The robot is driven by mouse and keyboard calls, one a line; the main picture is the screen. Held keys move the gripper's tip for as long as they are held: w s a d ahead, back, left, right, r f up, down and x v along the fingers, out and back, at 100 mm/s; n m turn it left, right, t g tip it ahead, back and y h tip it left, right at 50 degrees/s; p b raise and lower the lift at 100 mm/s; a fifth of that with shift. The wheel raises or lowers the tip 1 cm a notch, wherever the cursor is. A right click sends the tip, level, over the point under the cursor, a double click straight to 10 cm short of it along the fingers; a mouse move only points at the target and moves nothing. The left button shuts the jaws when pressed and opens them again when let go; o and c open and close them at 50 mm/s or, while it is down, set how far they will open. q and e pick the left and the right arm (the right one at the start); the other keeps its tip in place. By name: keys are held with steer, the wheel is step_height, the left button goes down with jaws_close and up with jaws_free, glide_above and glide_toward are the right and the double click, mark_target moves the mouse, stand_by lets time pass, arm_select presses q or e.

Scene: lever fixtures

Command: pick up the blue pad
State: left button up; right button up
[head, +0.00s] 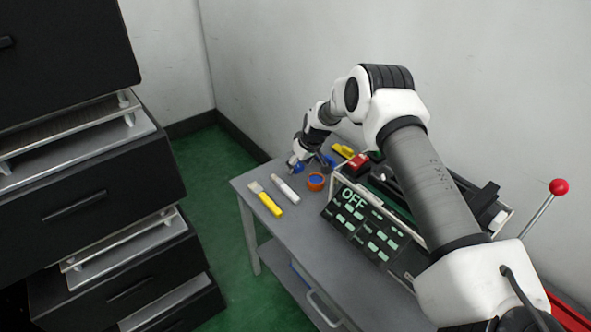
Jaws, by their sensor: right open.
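A small blue object (298,168), which looks like the blue pad, lies near the far end of the grey table. My right gripper (305,163) is open and sits low over that end, right at the blue object. The gripper partly hides it, and I cannot tell whether they touch. My left gripper is not in view.
A white marker-like tool (285,188) and a yellow-handled scraper (268,202) lie to the left on the grey table (300,232). A panel reading OFF (362,222) stands to the right, with red and yellow items behind. A red-knobbed lever (558,187) rises at far right.

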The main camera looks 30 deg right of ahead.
mark_target(299, 166)
steer(key=shift+w+f, duration=0.2)
steer(key=shift+f, duration=0.05)
steer(key=shift+s+r, duration=0.1)
steer(key=shift+r, duration=0.05)
steer(key=shift+c, duration=0.3)
steer(key=c, duration=0.8)
steer(key=shift+c, duration=0.3)
step_height(299, 166, up, 10)
steer(key=p, duration=0.2)
